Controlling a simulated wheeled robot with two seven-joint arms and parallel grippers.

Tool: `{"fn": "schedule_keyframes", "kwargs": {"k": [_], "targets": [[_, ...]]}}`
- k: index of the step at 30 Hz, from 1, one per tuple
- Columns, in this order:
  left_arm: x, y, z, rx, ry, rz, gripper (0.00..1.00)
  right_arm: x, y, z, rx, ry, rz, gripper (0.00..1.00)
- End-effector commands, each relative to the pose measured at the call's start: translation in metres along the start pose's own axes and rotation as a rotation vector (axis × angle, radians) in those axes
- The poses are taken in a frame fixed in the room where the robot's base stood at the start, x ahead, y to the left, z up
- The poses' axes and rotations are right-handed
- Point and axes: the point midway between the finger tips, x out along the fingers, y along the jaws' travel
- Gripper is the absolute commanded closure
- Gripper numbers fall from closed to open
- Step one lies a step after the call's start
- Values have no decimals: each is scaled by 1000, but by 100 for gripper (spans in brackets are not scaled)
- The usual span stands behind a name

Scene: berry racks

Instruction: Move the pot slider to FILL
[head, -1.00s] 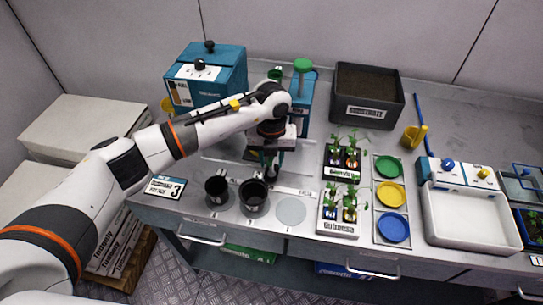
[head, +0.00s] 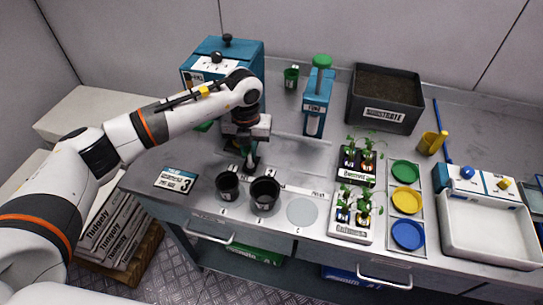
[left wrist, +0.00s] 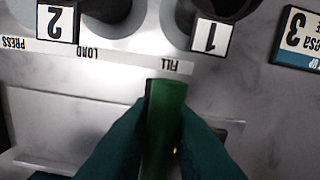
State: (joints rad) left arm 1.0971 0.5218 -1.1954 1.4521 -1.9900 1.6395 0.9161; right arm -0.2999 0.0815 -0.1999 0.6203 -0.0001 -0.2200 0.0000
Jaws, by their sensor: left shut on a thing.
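The pot slider's green handle (left wrist: 166,125) stands upright between my left gripper's (left wrist: 165,145) dark teal fingers, which are shut on it. In the left wrist view the handle is beside the FILL end of the label strip (left wrist: 120,58), with LOAD and PRESS further left. In the head view my left gripper (head: 249,163) is low over the bench, in front of the teal dispenser box (head: 222,62) and just behind the two black pots. The slider's base is mostly hidden by my gripper. My right gripper is not in view.
Black pots (head: 228,186) and (head: 264,194) stand close in front of my gripper. A teal press (head: 317,95) with a green knob is behind to the right. A small green pot (head: 291,76) stands at the back. Seedling trays (head: 350,227) are further right.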

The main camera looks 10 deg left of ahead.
Motion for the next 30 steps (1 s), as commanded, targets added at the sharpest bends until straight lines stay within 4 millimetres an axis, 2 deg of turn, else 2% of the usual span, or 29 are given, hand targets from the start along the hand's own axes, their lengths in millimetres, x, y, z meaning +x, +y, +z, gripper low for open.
{"fn": "schedule_keyframes", "kwargs": {"k": [3,12,13,15,16,25,30], "targets": [[0,-11,-3,-5,5,1,100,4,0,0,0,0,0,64],[-2,-13,-3,-7,4,-1,100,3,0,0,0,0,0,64],[-2,-14,-3,-7,4,-1,79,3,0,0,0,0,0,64],[-1,-13,-3,-6,4,-1,68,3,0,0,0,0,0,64],[-1,-13,-3,-6,3,-1,66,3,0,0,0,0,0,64],[-2,-12,-2,-1,3,1,66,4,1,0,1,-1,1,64],[-20,-12,-3,-1,5,2,66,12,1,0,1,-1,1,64]]}}
